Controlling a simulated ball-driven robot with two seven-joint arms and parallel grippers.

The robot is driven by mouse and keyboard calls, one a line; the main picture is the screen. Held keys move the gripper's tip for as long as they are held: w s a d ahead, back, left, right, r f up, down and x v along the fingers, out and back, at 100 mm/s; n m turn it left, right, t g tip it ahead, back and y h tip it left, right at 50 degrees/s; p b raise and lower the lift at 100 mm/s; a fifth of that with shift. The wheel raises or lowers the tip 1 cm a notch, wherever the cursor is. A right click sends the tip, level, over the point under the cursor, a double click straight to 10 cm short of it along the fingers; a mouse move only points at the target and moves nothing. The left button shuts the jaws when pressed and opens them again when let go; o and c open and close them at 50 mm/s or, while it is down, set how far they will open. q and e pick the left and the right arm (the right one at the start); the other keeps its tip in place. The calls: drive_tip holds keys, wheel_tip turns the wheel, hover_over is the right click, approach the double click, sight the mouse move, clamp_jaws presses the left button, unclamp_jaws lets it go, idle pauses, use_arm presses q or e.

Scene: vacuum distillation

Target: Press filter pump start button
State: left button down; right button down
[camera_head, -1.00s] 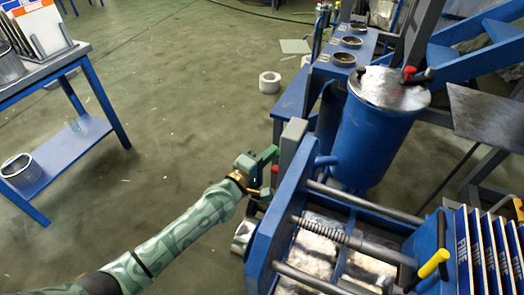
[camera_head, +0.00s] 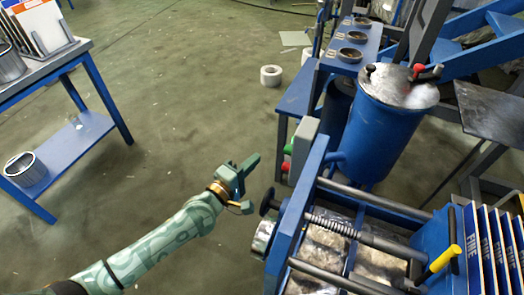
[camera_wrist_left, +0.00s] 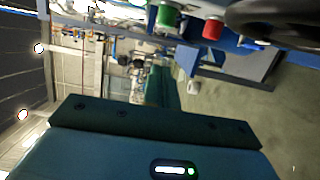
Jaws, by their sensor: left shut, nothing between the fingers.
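The grey control box (camera_head: 305,135) stands on the end of the blue filter press frame (camera_head: 290,225). A green button (camera_head: 289,149) and a red button (camera_head: 286,167) below it stick out of its left side. In the left wrist view the green button (camera_wrist_left: 168,16) and the red button (camera_wrist_left: 212,28) show at the top edge. My left gripper (camera_head: 253,163) is shut and empty, a short gap left of the buttons and touching neither. Its dark green finger (camera_wrist_left: 150,122) fills the lower part of the wrist view. My right gripper is not in view.
A black knob (camera_head: 268,201) and a round metal end (camera_head: 263,238) jut from the press frame, close to my left gripper. A blue tank (camera_head: 375,135) stands behind. A blue table (camera_head: 85,60) is at the left. The floor between is mostly open.

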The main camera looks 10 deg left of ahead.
use_arm(q)
drive_tip(key=v, duration=0.3)
drive_tip(key=shift+s+a, duration=0.15)
drive_tip(key=shift+s, duration=0.1)
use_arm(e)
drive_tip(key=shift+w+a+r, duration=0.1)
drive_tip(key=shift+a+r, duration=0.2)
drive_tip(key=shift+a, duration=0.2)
